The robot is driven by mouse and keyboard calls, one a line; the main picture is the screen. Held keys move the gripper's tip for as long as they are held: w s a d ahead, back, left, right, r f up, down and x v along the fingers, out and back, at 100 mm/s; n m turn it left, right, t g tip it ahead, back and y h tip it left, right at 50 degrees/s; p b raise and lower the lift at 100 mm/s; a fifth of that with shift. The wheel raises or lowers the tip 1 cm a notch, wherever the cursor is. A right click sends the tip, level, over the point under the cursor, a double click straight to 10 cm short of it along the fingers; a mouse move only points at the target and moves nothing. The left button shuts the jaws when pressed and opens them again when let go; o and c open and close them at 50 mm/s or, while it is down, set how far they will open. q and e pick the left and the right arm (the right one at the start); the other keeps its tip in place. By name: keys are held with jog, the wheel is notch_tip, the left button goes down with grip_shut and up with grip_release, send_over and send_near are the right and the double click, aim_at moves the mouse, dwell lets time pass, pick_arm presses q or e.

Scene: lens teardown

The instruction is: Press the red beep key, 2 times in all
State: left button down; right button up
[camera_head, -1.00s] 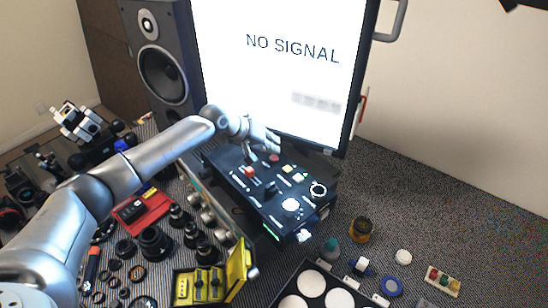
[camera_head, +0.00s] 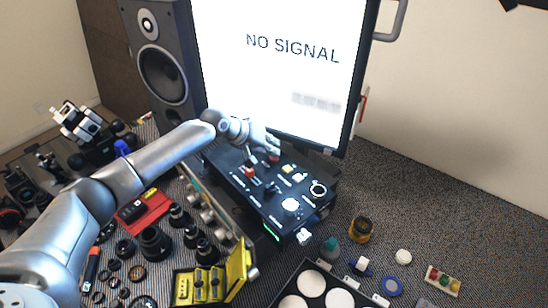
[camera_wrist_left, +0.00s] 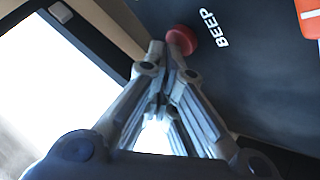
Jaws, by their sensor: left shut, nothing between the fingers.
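The red beep key (camera_wrist_left: 183,39) is a round red knob beside the white word BEEP on a dark panel in the left wrist view. In the head view it shows small and partly covered (camera_head: 274,158) at the back edge of the black control box (camera_head: 246,190). My left gripper (camera_wrist_left: 166,46) is shut and empty. Its fingertips are right at the key and overlap its edge in the wrist view; I cannot tell whether they touch it. In the head view the gripper (camera_head: 275,151) reaches over the box's back edge. My right gripper is not in view.
A large screen (camera_head: 280,65) reading NO SIGNAL stands close behind the box. An orange-red control (camera_head: 249,171) and lit keys (camera_head: 299,177) share the panel. Lens parts (camera_head: 155,243) and an open yellow case (camera_head: 238,272) lie in front. A speaker (camera_head: 163,70) stands left.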

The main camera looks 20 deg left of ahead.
pick_arm(q)
jog(key=shift+f, duration=0.35)
dwell(0.4)
jog(key=shift+r+p, duration=0.9)
notch_tip(320, 180, up, 5)
jog(key=p, duration=0.4)
jog(key=shift+p, duration=0.35)
dwell(0.4)
dwell(1.0)
